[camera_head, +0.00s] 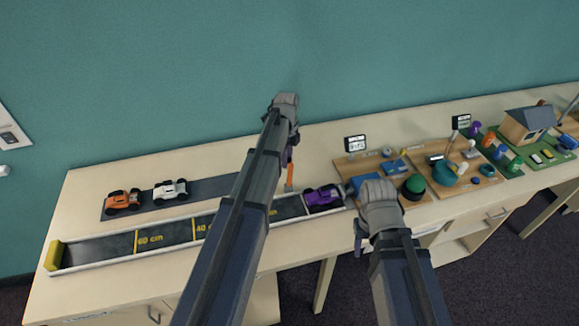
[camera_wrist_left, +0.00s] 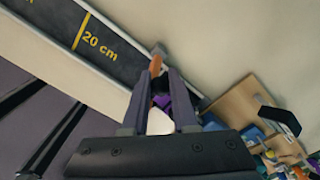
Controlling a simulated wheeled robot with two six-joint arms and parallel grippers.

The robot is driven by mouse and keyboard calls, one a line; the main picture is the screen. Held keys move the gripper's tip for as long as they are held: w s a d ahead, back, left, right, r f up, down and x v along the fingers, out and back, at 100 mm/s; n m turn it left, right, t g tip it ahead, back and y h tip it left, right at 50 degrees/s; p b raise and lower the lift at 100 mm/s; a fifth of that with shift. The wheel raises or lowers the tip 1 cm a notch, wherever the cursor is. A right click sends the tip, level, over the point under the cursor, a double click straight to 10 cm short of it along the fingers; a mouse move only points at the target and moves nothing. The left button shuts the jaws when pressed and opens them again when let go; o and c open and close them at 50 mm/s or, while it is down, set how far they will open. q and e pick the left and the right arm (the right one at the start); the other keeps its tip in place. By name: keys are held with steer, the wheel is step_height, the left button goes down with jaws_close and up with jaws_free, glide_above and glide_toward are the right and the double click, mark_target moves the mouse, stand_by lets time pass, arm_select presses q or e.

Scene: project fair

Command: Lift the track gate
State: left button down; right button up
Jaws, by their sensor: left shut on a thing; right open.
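The track gate shows as a narrow orange upright piece (camera_head: 290,177) at the track (camera_head: 178,231), just left of the purple car (camera_head: 323,198). My left gripper (camera_head: 292,150) points down from above and is shut on the gate; my arm hides part of the grip. In the left wrist view the orange piece (camera_wrist_left: 155,65) shows at the fingertips, with a white part between the fingers and purple behind. Whether the gate is clear of the track I cannot tell. My right gripper (camera_head: 380,207) is open, in front of the boards right of the track; its fingertips are not clearly visible.
An orange car (camera_head: 123,201) and a white car (camera_head: 170,189) stand on a dark strip behind the track. A yellow block (camera_head: 54,255) ends the track at left. Wooden boards (camera_head: 352,166) with displays and small parts, and a model house (camera_head: 527,124), fill the right.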

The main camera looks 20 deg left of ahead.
arm_select(q)
steer(key=w, duration=0.1)
steer(key=w+a+b, duration=0.1)
steer(key=w, duration=0.1)
steer(key=w+a+f, duration=0.1)
steer(key=shift+w+a+f, duration=0.1)
steer(key=shift+w+a, duration=0.15)
steer(key=shift+w, duration=0.15)
steer(key=shift+w+a+b, duration=0.25)
steer(key=shift+b, duration=0.05)
steer(key=c, duration=1.1)
jaws_free()
steer(key=o, duration=0.3)
steer(key=shift+w+f, duration=0.25)
steer(key=shift+o, duration=0.7)
steer(key=shift+a, duration=0.1)
steer(key=shift+s, duration=0.15)
